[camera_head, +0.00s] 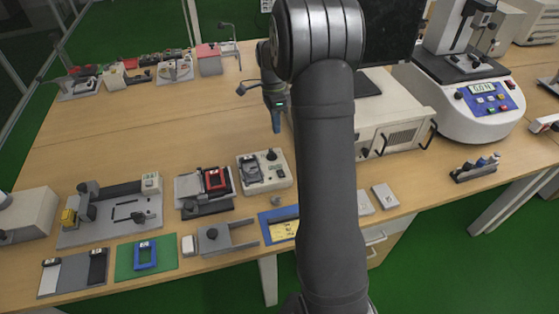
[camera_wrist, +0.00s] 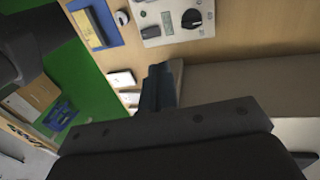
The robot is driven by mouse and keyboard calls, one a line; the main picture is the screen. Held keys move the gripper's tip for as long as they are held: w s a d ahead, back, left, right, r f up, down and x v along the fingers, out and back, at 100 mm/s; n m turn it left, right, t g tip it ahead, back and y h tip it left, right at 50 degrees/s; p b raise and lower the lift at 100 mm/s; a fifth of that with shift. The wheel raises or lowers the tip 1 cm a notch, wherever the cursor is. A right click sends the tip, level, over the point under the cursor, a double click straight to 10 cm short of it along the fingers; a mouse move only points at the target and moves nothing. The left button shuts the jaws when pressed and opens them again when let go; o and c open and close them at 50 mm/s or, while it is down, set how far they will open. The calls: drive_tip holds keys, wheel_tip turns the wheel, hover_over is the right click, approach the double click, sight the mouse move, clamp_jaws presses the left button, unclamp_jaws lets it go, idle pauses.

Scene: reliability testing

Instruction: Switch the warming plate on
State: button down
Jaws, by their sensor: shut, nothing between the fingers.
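A pale box (camera_head: 281,183) with a round black knob (camera_head: 271,155) and a dark grey part on its top stands on the bench in the head view; it seems to be the warming plate, though no label can be read. The wrist view shows a pale panel (camera_wrist: 150,42) with a small display (camera_wrist: 167,22) and a black knob (camera_wrist: 191,19), cut off by the top edge. My gripper (camera_head: 276,129) is shut and empty, pointing down above and behind the box, apart from it. It also shows in the wrist view (camera_wrist: 158,73).
A grey instrument case (camera_head: 385,135) with handles stands right of my gripper, close by. A blue tray (camera_head: 267,232) and small fixtures line the front edge. A white tester (camera_head: 480,110) stands far right.

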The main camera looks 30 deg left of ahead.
sight(279, 170)
drive_tip(key=shift+f, duration=0.15)
drive_tip(key=f, duration=0.4)
drive_tip(key=s+d+f, duration=0.1)
drive_tip(key=f, duration=0.4)
drive_tip(key=s+d+f, duration=0.1)
drive_tip(key=f, duration=0.3)
drive_tip(key=shift+f, duration=0.2)
drive_tip(key=shift+f+g+h, duration=0.3)
drive_tip(key=shift+f, duration=0.1)
drive_tip(key=shift+r, duration=0.15)
drive_tip(key=shift+r, duration=0.7)
drive_tip(key=shift+r, duration=0.1)
